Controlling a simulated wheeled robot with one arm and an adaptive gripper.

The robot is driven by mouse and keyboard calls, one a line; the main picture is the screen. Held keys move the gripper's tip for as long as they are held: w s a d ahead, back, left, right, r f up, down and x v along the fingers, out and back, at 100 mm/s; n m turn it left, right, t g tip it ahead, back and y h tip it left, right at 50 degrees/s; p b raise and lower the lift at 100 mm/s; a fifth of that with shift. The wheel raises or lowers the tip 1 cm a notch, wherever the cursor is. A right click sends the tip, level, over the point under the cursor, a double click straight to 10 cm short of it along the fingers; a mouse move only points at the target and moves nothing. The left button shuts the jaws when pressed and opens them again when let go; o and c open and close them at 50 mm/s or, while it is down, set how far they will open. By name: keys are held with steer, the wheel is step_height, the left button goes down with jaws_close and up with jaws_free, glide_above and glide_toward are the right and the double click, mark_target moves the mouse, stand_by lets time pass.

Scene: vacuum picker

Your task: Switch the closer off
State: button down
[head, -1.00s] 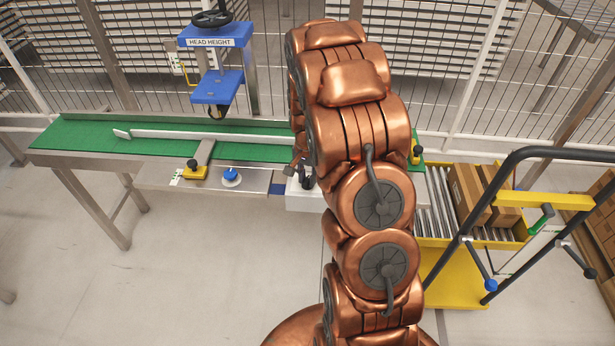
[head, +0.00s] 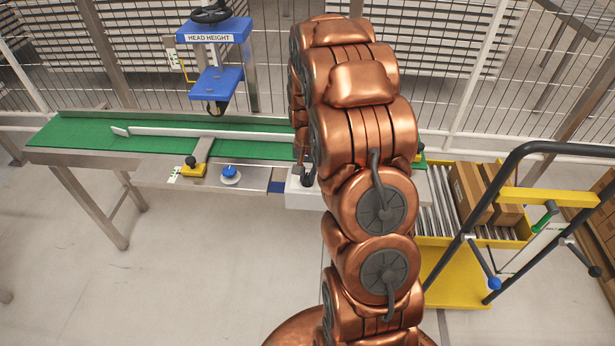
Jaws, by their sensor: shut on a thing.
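The closer is the green-belted bench (head: 80,139) with a blue head (head: 214,88) labelled HEAD HEIGHT above it. A white box (head: 299,190) sits at the bench's front edge, partly behind my arm. My gripper (head: 307,178) is at this box, its dark fingers low over the top. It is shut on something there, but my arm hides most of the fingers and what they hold. No switch shows clearly. A blue knob (head: 230,171) stands on the steel front plate, left of my gripper and apart from it.
At right are a roller conveyor (head: 435,205) with cartons (head: 467,191) and a yellow frame with a dark handrail (head: 520,152). Wire fencing runs behind. The floor at front left is clear.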

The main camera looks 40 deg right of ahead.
mark_target(307, 176)
steer(key=n+b, duration=0.2)
steer(key=n, duration=0.3)
steer(key=shift+n, duration=0.7)
steer(key=c, duration=1.1)
jaws_free()
step_height(307, 176, up, 12)
